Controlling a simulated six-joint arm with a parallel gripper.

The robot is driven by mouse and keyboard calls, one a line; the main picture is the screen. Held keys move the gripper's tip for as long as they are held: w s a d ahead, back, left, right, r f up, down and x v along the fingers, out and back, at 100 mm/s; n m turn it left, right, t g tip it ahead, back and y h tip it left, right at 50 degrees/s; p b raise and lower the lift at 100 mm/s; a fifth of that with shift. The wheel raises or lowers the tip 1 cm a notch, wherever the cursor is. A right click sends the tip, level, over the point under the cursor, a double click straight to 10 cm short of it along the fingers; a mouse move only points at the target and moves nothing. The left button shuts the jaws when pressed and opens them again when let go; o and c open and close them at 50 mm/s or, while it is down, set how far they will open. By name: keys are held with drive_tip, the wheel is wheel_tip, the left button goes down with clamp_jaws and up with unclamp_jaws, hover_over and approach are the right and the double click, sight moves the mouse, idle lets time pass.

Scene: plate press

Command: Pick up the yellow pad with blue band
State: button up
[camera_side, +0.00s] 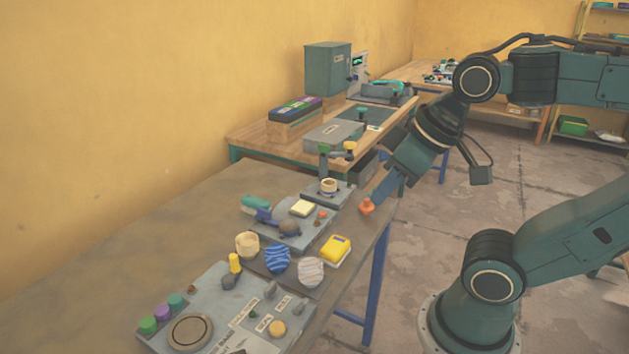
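A bright yellow pad (336,247) with a pale lower edge lies near the right edge of the workbench. I cannot make out a blue band on it at this size. A paler yellow pad (303,208) lies on a grey plate farther back. My gripper (376,195) points down and left over the bench's right edge, behind and to the right of the bright yellow pad and apart from it. An orange-red knob-like piece (367,206) is at its tip; I cannot tell whether it is gripped. The finger gap is too small to see.
A beige cup (247,245) and a grey control panel (225,315) with coloured knobs are nearer. A grey fixture (327,192) stands behind. The bench's left side is clear.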

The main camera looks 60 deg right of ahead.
drive_tip(key=o, duration=1.5)
drive_tip(key=shift+c, duration=0.2)
drive_tip(key=shift+w, duration=0.1)
drive_tip(key=w+d+f+m+g+y, duration=0.1)
drive_tip(key=w+d+f+m+g, duration=0.35)
drive_tip(key=w+d+m, duration=0.7)
drive_tip(key=w+d+f+m+g+y, duration=0.1)
drive_tip(key=w+d+f+m+y, duration=0.2)
drive_tip(key=d+f+m, duration=0.3)
drive_tip(key=w+d+f, duration=0.1)
drive_tip(key=d+f, duration=0.3)
drive_tip(key=f, duration=0.3)
drive_tip(key=shift+d+f+y, duration=0.15)
drive_tip(key=shift+d+y, duration=0.05)
drive_tip(key=shift+y, duration=0.1)
drive_tip(key=shift+m, duration=0.25)
approach(336, 244)
drive_tip(key=shift+x, duration=2.5)
